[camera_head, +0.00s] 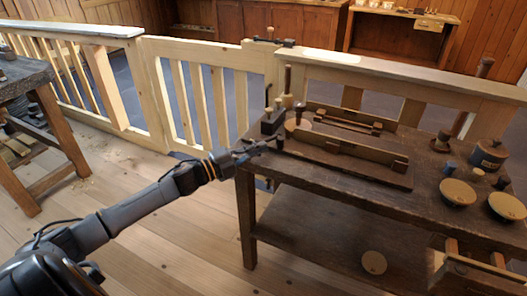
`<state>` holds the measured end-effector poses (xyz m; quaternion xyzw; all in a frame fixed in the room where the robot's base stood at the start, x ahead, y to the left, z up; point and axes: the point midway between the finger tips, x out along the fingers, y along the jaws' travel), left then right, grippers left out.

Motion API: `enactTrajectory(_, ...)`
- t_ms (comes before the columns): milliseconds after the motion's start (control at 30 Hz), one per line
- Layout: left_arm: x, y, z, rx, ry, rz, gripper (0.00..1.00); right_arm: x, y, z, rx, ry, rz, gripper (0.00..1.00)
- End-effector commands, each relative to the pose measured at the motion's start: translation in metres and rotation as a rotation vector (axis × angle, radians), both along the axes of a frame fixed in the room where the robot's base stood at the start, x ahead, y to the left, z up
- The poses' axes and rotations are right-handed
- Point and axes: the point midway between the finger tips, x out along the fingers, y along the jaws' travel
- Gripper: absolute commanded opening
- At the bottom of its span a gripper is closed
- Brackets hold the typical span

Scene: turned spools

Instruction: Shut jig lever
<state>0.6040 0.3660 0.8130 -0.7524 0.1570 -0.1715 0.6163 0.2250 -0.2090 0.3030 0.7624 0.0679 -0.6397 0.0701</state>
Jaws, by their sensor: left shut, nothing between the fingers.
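My left gripper (268,146) reaches in from the left and is shut and empty at the near left corner of the dark workbench (290,172). Just beyond it, a small dark block-like fixture (271,123) stands on the bench corner with thin upright pieces on and around it. A dark upright handle (268,96) rises from that fixture and looks like the jig lever, standing roughly vertical. The picture is too small to tell whether the gripper touches the fixture. My right gripper is not in view.
A long wooden rack (345,153) and a slimmer one (345,121) lie along the bench. Round dishes (457,192) and a lidded pot (488,156) stand at the right. A pale wooden fence (205,95) runs behind. The floor at the left is mostly clear.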

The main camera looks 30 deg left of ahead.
Motion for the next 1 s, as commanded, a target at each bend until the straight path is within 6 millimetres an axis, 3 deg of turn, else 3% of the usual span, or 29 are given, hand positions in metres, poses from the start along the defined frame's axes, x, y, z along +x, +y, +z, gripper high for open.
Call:
enactTrajectory(300,0.002,0.019,-0.001,0.001,0.001,0.005,0.00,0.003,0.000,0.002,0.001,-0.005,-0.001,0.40)
enactTrajectory(1000,0.005,0.029,0.001,0.003,0.000,0.017,0.00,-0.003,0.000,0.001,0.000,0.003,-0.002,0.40)
